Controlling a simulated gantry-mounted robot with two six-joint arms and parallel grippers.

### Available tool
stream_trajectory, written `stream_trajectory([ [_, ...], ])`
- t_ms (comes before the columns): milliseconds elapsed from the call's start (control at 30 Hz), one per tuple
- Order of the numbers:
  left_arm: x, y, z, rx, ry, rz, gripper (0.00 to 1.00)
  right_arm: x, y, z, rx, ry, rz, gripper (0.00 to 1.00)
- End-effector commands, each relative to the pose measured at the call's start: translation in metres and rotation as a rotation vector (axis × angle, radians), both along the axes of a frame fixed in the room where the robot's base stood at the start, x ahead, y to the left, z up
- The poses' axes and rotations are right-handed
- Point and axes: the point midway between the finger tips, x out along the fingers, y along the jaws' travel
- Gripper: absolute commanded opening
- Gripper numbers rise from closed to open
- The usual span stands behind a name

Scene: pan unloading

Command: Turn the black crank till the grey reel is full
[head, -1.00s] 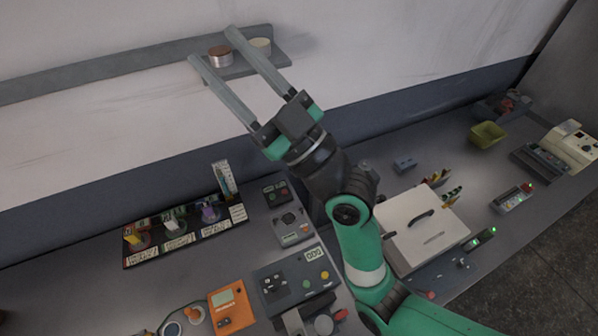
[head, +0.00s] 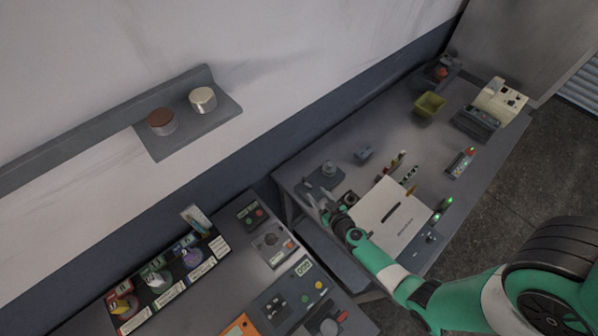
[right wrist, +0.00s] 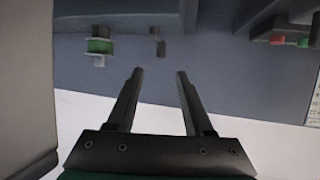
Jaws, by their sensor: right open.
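My right gripper (head: 319,199) is open and empty, low beside the left edge of the right-hand bench. Its two fingers also show apart in the right wrist view (right wrist: 160,74). Just beyond it in the head view stands a small grey device (head: 327,174) with a round top; I cannot tell whether this is the grey reel. In the right wrist view a green-banded spool (right wrist: 101,45) and a small grey post (right wrist: 158,38) appear ahead, apart from the fingers. No black crank can be made out clearly. My left gripper is not in view.
A small blue-grey block (head: 364,153) and a yellow-green bin (head: 430,105) lie farther back. A wall shelf (head: 205,124) holds two round tins. Control panels (head: 272,243) fill the left bench.

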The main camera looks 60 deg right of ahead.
Motion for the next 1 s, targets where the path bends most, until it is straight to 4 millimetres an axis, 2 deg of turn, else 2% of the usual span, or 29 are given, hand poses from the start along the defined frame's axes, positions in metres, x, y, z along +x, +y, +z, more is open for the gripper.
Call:
stream_trajectory([
  [167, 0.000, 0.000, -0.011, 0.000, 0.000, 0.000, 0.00, 0.016, -0.011, -0.009, -0.002, -0.005, 0.001, 0.52],
  [400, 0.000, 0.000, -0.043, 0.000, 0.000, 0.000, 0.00, 0.057, -0.040, -0.031, -0.003, -0.007, 0.002, 0.52],
  [600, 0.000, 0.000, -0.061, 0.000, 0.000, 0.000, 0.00, 0.081, -0.058, -0.042, -0.001, -0.005, 0.002, 0.52],
  [967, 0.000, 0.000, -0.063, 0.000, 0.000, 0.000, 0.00, 0.088, -0.063, -0.041, -0.002, -0.005, 0.003, 0.52],
  [1000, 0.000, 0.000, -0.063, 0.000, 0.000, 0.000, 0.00, 0.088, -0.063, -0.041, -0.002, -0.005, 0.003, 0.46],
])
